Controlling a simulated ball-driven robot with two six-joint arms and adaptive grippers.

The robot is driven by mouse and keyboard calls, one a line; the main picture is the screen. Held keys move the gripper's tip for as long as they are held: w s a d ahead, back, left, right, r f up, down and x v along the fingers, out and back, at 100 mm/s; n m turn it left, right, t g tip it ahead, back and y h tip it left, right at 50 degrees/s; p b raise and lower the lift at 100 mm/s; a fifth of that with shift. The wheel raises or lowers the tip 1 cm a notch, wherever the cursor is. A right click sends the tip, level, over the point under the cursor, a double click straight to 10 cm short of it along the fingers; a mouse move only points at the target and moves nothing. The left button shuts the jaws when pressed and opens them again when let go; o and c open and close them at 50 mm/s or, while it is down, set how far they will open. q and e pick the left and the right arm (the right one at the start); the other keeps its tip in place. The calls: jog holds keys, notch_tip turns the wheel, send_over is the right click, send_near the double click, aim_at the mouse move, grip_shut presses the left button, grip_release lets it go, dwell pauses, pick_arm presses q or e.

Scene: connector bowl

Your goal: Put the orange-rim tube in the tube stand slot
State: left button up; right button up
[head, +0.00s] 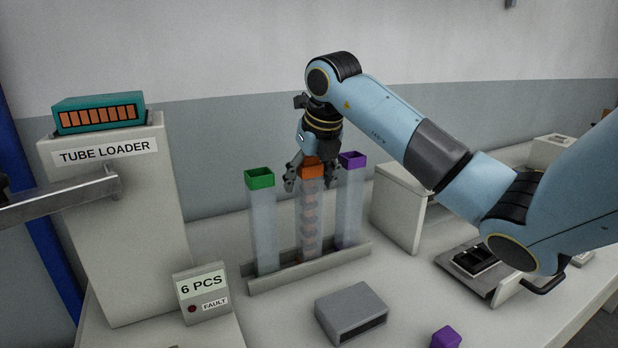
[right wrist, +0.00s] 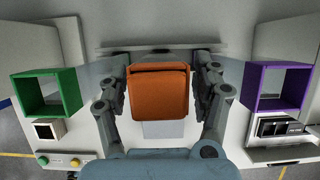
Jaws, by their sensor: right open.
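The orange-rim tube (head: 312,215) stands upright in the long grey rack (head: 310,273), between the green-rim tube (head: 263,225) and the purple-rim tube (head: 348,210). It is clear, with several orange pieces inside. My right gripper (head: 310,178) is above it, pointing down, with open fingers on either side of the orange rim. In the right wrist view the orange rim (right wrist: 160,95) lies between the two fingers, with no clear grip on it. A grey block (head: 352,311) with a dark slot lies in front of the rack; I cannot tell if it is the tube stand. My left gripper is not in view.
The tube loader (head: 120,220) stands at the left, with a metal bar (head: 60,196) in front of it. A fault box (head: 203,294) stands beside it. A small purple piece (head: 446,338) lies at the front. A white panel (head: 398,208) stands right of the tubes.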

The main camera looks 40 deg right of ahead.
jog(key=v, duration=1.2)
jog(key=shift+r, duration=0.2)
jog(key=shift+f, duration=0.1)
